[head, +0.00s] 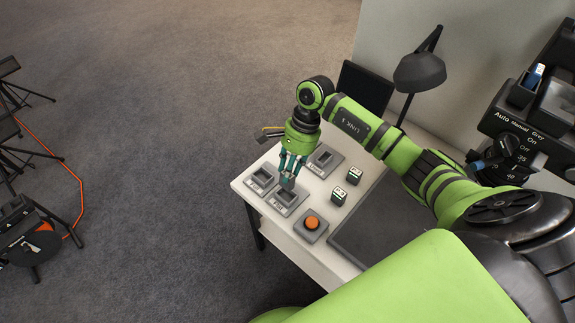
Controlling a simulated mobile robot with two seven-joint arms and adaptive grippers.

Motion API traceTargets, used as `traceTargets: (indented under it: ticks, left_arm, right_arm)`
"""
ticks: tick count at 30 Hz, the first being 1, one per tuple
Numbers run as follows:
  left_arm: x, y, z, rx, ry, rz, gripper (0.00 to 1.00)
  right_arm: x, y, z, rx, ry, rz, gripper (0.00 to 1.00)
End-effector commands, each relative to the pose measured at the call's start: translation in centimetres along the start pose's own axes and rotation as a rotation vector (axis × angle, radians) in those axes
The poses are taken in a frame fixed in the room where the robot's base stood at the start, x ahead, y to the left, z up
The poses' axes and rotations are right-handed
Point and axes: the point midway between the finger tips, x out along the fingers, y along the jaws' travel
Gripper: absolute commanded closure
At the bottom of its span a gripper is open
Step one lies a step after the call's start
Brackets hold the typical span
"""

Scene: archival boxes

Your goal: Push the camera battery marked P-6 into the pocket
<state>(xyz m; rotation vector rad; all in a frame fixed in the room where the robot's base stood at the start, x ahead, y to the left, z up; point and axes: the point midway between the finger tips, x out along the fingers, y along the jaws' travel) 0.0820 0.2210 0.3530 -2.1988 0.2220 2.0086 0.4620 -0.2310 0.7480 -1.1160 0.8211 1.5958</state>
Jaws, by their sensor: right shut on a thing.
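My right gripper (289,174) points down over the near left part of the white table. It is shut on a small grey block (288,184), which looks like a camera battery; the fingers cover most of it and no mark can be read. The block is at the far edge of a grey plate with a dark pocket (284,198); I cannot tell whether it touches the plate. Two more dark batteries with pale tops, one farther back (354,175) and one nearer (338,197), stand to the right. Their marks are too small to read. My left gripper is out of view.
Two similar pocket plates, one at the left (260,179) and one behind (326,159), flank the gripper. An orange button (312,222) sits at the front edge of the white table (318,254). A dark lamp (420,72) stands behind.

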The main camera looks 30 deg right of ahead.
Motion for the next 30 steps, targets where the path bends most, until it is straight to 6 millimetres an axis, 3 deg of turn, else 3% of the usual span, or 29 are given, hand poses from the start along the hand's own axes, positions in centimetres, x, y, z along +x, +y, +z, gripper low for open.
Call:
traceTargets:
  ticks: [12,30]
  left_arm:
    - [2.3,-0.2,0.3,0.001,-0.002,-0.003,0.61]
    - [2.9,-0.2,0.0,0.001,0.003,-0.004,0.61]
  right_arm:
    - [3.3,0.0,-1.2,-0.001,0.000,0.000,1.00]
    - [3.6,0.0,-1.2,-0.002,-0.002,-0.001,1.00]
